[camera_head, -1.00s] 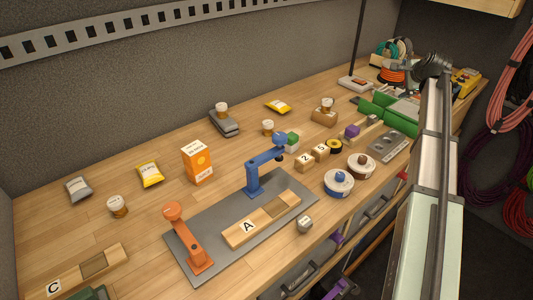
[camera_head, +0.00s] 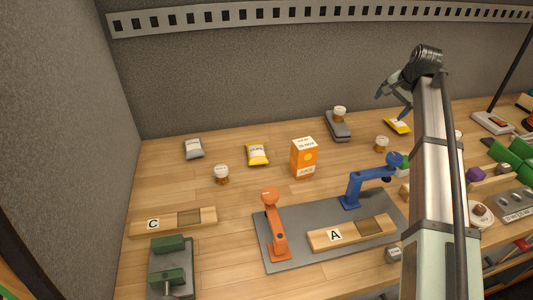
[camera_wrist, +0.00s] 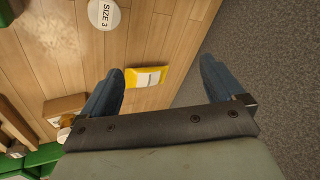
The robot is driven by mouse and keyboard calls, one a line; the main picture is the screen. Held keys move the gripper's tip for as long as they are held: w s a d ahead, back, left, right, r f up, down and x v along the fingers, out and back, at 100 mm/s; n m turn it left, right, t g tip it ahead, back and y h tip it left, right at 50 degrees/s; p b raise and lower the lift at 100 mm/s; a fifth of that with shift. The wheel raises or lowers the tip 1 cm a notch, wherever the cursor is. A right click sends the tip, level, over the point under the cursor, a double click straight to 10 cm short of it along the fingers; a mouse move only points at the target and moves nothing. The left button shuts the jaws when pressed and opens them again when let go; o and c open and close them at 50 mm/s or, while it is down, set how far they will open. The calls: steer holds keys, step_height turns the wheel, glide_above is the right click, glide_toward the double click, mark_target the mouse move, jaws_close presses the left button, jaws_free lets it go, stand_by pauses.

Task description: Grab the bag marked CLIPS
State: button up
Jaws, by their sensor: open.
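Three small bags lie flat on the bench in the head view: a grey one (camera_head: 193,148) at left, a yellow one (camera_head: 257,154) right of it, and another yellow one (camera_head: 398,126) farther right, near the back wall. Their print is too small to read, so I cannot tell which says CLIPS. My gripper (camera_head: 393,98) is open and empty, raised above the bench near the right yellow bag. In the wrist view, a yellow bag (camera_wrist: 147,77) with a white label shows between the open fingers (camera_wrist: 162,85), below them and apart.
A jar lid marked SIZE 3 (camera_wrist: 106,13) is near that bag. An orange-and-white box (camera_head: 304,158), a jar (camera_head: 221,175) and a grey case (camera_head: 338,127) with a jar on top stand on the bench. Orange (camera_head: 276,230) and blue (camera_head: 362,182) fixtures rise from a grey mat.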

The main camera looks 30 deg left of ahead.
steer(key=s+a+n+g+h, duration=0.1)
steer(key=s+a+n, duration=0.2)
steer(key=s+a, duration=0.55)
steer(key=s+a+n+g, duration=0.2)
steer(key=s+a+n, duration=0.25)
steer(key=a, duration=0.75)
steer(key=n+g+h, duration=0.1)
steer(key=n+h, duration=0.1)
steer(key=n, duration=0.3)
glide_above(256, 149)
step_height(256, 149, down, 7)
steer(key=shift+s+r, duration=0.1)
steer(key=shift+s, duration=0.05)
steer(key=shift+w+f, duration=0.15)
steer(key=shift+f, duration=1.35)
steer(key=shift+w+f, duration=0.1)
steer(key=shift+f, duration=1.4)
steer(key=shift+c, duration=0.4)
steer(key=c, duration=1.1)
steer(key=shift+r, duration=0.1)
